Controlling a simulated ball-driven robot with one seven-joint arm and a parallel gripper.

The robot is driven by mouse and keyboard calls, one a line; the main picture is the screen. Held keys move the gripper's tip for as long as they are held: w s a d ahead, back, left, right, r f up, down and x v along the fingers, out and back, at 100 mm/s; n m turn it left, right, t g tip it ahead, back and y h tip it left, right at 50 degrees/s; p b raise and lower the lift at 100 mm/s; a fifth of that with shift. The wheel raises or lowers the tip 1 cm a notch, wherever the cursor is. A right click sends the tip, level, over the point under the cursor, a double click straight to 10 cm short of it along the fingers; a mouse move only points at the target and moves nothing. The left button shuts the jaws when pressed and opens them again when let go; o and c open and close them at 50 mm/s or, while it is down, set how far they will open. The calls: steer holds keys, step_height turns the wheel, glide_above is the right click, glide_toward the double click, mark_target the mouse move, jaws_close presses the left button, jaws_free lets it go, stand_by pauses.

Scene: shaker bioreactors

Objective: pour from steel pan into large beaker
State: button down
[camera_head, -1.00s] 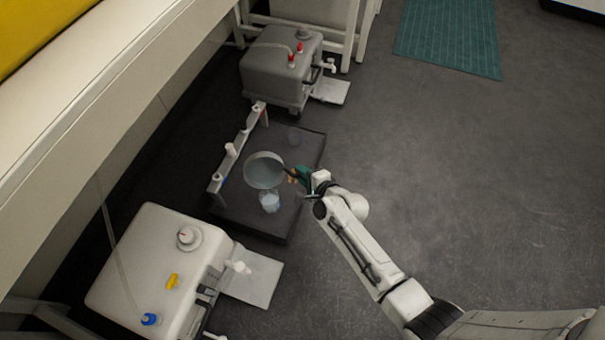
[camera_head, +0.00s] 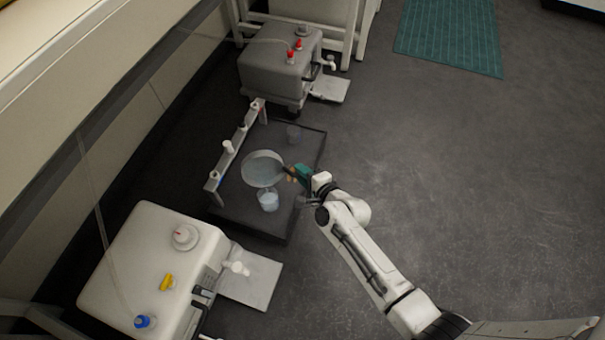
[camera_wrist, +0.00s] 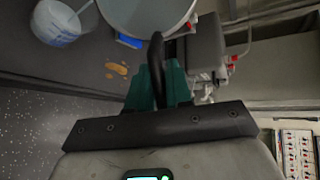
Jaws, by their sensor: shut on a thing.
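My gripper (camera_head: 302,173) is shut on the dark handle of the steel pan (camera_head: 262,169), whose round bowl holds a pale liquid surface. The wrist view shows the handle (camera_wrist: 156,62) between the green fingers, with part of the bowl (camera_wrist: 140,14) at the top. The large beaker (camera_head: 268,201), clear with pale bluish contents, stands on the dark tray just below the pan in the head view. In the wrist view it is at the upper left (camera_wrist: 60,24), beside the bowl. I see no stream between them.
A grey machine (camera_head: 276,66) stands behind, a white machine (camera_head: 150,265) in front.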

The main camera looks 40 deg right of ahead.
steer(key=shift+s+a+t+b, duration=0.1)
steer(key=shift+s+t+b, duration=0.15)
steer(key=shift+b, duration=0.65)
